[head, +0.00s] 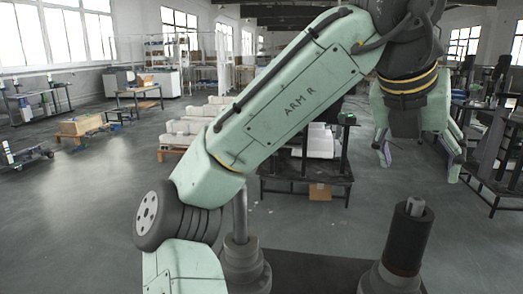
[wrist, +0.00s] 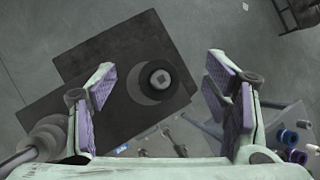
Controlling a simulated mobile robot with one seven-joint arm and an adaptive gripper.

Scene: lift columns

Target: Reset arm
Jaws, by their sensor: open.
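My gripper (head: 419,166) hangs from the end of my raised pale green arm at the upper right of the head view. Its fingers point down and are spread apart, with nothing between them. In the wrist view my gripper (wrist: 160,84) shows two purple-padded fingers, wide open. A dark column (head: 408,240) with a metal tip stands upright below it in the head view. In the wrist view a round column top (wrist: 160,78) shows between the fingers, well below them. A grey column (head: 240,252) with a thin rod stands further left, partly behind my arm.
A dark flat plate (head: 310,272) lies between the columns. A dark table (head: 300,180) with white blocks stands behind my arm, and a dark bench (head: 500,150) stands at the right. A wooden crate (head: 82,125) sits at the left. Grey floor (head: 90,220) at the left front is clear.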

